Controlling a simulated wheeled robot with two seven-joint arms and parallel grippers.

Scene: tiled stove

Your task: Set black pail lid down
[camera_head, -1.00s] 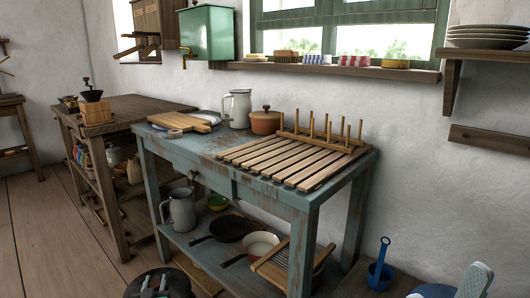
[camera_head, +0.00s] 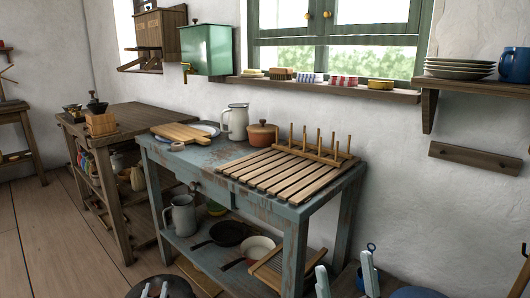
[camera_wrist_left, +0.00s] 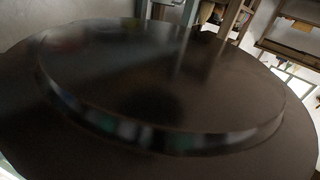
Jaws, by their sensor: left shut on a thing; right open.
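The black pail lid (camera_head: 181,284) is at the bottom edge of the head view, in front of the blue table. My left gripper (camera_head: 155,288) is shut on it, though the grip point is partly cut off by the frame edge. In the left wrist view the lid (camera_wrist_left: 160,85) fills most of the picture as a dark, glossy disc with a raised rim. My right gripper (camera_head: 346,276) is open at the lower right of the head view, its pale fingers apart with nothing seen between them.
A worn blue table (camera_head: 206,157) holds a slatted rack (camera_head: 277,172), cutting board (camera_head: 181,132), enamel jug (camera_head: 237,120) and brown pot (camera_head: 262,134). Its lower shelf holds a grey pitcher (camera_head: 182,216) and pans (camera_head: 229,233). Bare floor (camera_head: 60,240) lies at left.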

